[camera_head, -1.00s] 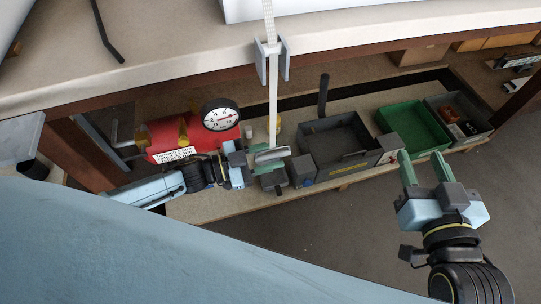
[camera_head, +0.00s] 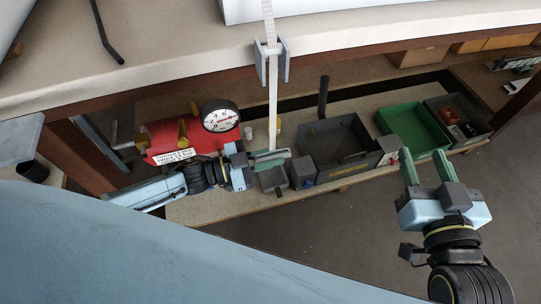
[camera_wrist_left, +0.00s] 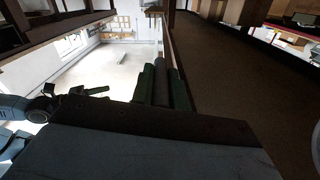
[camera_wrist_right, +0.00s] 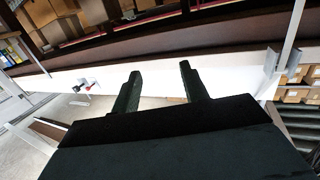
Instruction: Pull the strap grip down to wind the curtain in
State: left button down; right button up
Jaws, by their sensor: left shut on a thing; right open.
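A pale strap (camera_head: 273,105) hangs from the workbench edge through a grey bracket (camera_head: 284,62). In the head view its lower end meets my left gripper (camera_head: 272,155), which is shut on the strap grip. The grip is mostly hidden by the fingers there. In the left wrist view a dark bar, the strap grip (camera_wrist_left: 159,82), shows between the green fingers (camera_wrist_left: 160,88). My right gripper (camera_head: 428,168) is open and empty at the right, in front of the shelf; its spread fingers also show in the right wrist view (camera_wrist_right: 160,90). The curtain cannot be made out.
A red tank (camera_head: 163,138) with a round gauge (camera_head: 221,116) stands on the lower shelf beside my left arm. A grey bin (camera_head: 318,136), a green bin (camera_head: 416,122) and another grey bin (camera_head: 462,104) stand to the right. The workbench edge (camera_head: 180,85) overhangs the shelf.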

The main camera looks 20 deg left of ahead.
pick_arm(q)
jog(key=shift+f+b, duration=0.4)
jog(key=shift+f, duration=0.65)
pick_arm(e)
jog(key=shift+a+r+t+y, duration=0.25)
jog(key=shift+r+t, duration=0.4)
jog(key=shift+r, duration=0.35)
jog(key=shift+a+r+t+y, duration=0.15)
jog(key=shift+r+t+y, duration=0.1)
jog(key=shift+r+t, duration=0.55)
jog(key=shift+r, duration=0.15)
pick_arm(q)
jog(key=c, duration=1.4)
grip_release()
jog(key=shift+o, duration=0.2)
jog(key=p+v, duration=0.3)
jog(key=v, duration=1)
pick_arm(e)
jog(key=s+d+f+g+h, duration=0.1)
jog(key=s+f+g, duration=0.1)
jog(key=f+g, duration=0.2)
jog(key=s+d+f+g+h, duration=0.1)
jog(key=f+g, duration=0.3)
jog(key=f, duration=0.4)
jog(key=shift+s+d+g+h, duration=0.4)
jog(key=shift+d+h, duration=0.2)
jog(key=shift+d, duration=0.15)
pick_arm(q)
jog(key=shift+s+a, duration=0.1)
jog(key=shift+a, duration=0.05)
